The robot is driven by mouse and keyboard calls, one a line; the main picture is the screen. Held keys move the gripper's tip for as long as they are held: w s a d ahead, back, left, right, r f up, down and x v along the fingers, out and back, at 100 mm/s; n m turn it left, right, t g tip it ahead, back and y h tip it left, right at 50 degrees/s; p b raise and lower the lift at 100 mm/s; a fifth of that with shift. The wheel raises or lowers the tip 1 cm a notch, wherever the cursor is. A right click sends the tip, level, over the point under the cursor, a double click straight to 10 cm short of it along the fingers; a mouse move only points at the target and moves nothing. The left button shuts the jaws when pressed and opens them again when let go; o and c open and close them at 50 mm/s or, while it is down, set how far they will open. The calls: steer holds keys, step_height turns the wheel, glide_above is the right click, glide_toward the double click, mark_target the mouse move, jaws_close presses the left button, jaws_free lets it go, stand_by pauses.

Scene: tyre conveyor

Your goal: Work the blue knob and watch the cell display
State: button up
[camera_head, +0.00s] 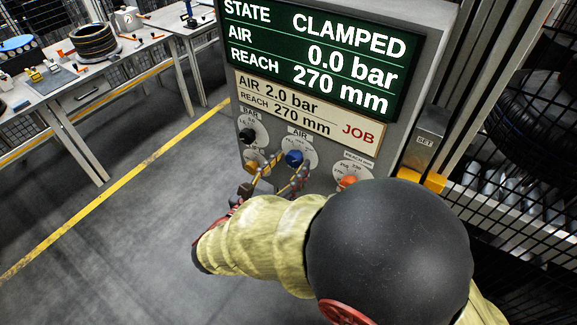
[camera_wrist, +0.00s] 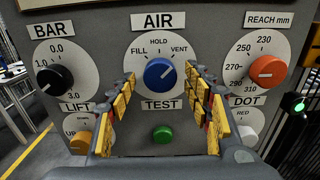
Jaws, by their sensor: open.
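My gripper (camera_wrist: 161,80) is open, with one yellow-padded finger on each side of the knob. In the head view my gripper (camera_head: 279,172) reaches the panel, partly hidden by my arm. I cannot tell whether the pads touch the knob. The cell display (camera_head: 315,53) reads STATE CLAMPED, AIR 0.0 bar, REACH 270 mm. The job card (camera_head: 305,110) below it reads AIR 2.0 bar, REACH 270 mm.
A black BAR knob (camera_wrist: 54,79) is left of the blue knob, an orange REACH knob (camera_wrist: 268,70) right. A green TEST button (camera_wrist: 163,134) sits below, between the fingers. LIFT and DOT controls are partly hidden. A workbench (camera_head: 60,92) stands left; wire mesh is at right.

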steer(key=shift+c, duration=1.4)
steer(key=c, duration=0.8)
steer(key=shift+c, duration=0.4)
